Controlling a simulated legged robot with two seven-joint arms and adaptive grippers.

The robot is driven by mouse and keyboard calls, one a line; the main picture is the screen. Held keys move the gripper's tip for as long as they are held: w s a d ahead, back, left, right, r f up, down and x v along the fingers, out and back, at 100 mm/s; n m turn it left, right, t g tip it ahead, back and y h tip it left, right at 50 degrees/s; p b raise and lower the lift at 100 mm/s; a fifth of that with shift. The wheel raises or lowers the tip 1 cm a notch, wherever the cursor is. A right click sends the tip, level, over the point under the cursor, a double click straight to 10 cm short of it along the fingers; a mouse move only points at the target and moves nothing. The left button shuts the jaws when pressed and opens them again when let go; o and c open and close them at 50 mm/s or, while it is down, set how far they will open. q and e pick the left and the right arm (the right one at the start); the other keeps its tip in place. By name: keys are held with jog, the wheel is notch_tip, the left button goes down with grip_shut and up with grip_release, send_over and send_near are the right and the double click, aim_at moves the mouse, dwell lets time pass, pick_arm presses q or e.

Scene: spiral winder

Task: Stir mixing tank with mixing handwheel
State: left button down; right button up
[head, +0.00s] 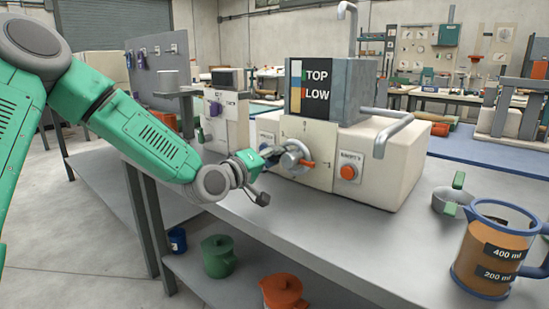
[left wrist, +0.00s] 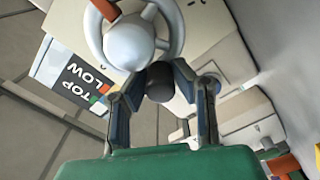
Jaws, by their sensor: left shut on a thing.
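The mixing handwheel (head: 294,160) is a pale wheel with a round hub and an orange-red mark, on the front of the cream machine. It also shows large in the left wrist view (left wrist: 133,42), at the top. My left gripper (head: 272,153) reaches it from the left. In the left wrist view its two blue-grey fingers are closed around the wheel's dark knob (left wrist: 160,88). The mixing tank (head: 352,88) is the grey box on top of the machine, with a black TOP/LOW panel (head: 317,80). Its inside is hidden. My right gripper is out of view.
An orange-red button (head: 347,172) sits right of the wheel. A bent grey pipe (head: 393,130) sticks out at the right. A brown measuring jug (head: 488,250) and a grey pot (head: 450,201) stand on the table. Green (head: 218,255) and orange (head: 283,291) pots are on the shelf below.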

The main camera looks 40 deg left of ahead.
aim_at(296, 147)
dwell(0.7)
